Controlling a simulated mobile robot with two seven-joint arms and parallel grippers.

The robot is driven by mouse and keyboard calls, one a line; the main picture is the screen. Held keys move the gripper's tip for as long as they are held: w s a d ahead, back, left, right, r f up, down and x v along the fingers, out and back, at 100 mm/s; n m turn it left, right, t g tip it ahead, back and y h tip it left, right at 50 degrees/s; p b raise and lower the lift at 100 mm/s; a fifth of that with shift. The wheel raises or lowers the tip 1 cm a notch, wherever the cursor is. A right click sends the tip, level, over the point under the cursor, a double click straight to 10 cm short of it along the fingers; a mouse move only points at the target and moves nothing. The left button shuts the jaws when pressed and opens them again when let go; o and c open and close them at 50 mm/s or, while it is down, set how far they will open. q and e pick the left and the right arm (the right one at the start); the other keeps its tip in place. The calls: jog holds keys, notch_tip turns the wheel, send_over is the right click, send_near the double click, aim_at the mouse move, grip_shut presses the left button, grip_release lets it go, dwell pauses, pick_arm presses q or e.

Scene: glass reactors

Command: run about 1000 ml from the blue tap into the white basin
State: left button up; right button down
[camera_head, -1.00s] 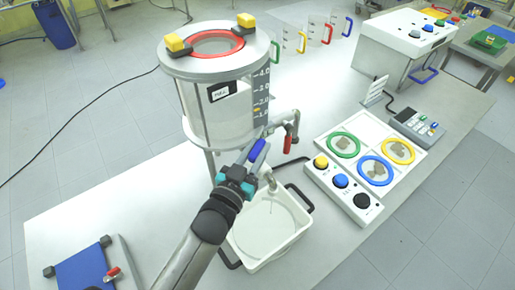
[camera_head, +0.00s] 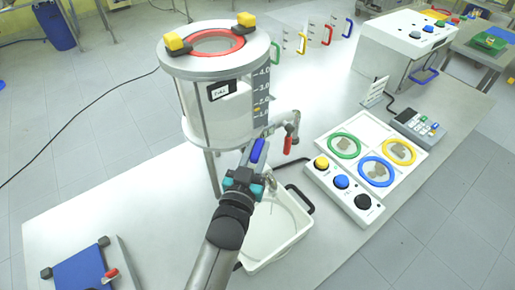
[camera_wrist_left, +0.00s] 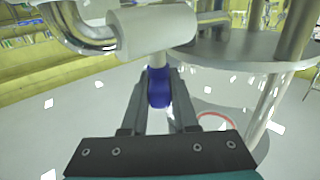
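The blue tap's handle (camera_head: 258,150) is at the lower front of the glass reactor. It also shows in the left wrist view (camera_wrist_left: 159,90), below a pale valve body (camera_wrist_left: 152,33). My left gripper (camera_head: 250,160) has its fingers on both sides of the blue handle and looks shut on it. The white basin (camera_head: 290,239) stands on the table below the tap, partly hidden by my left arm. I cannot make out a stream or the basin's level. The reactor (camera_head: 215,108) holds whitish contents beside a marked scale (camera_head: 261,98). My right gripper is not in view.
A red-handled tap (camera_head: 291,137) is just right of the blue one. A button box (camera_head: 343,187) and a tray with coloured rings (camera_head: 375,150) stand to the right. A blue panel (camera_head: 82,272) lies at the front left. The table between it and the reactor is clear.

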pick_arm(q)
jog(key=o, duration=0.5)
jog(key=shift+c, duration=0.2)
jog(key=b+v, duration=0.1)
jog(key=v, duration=1.4)
jog(key=shift+s+r, duration=0.1)
jog(key=shift+s, duration=0.05)
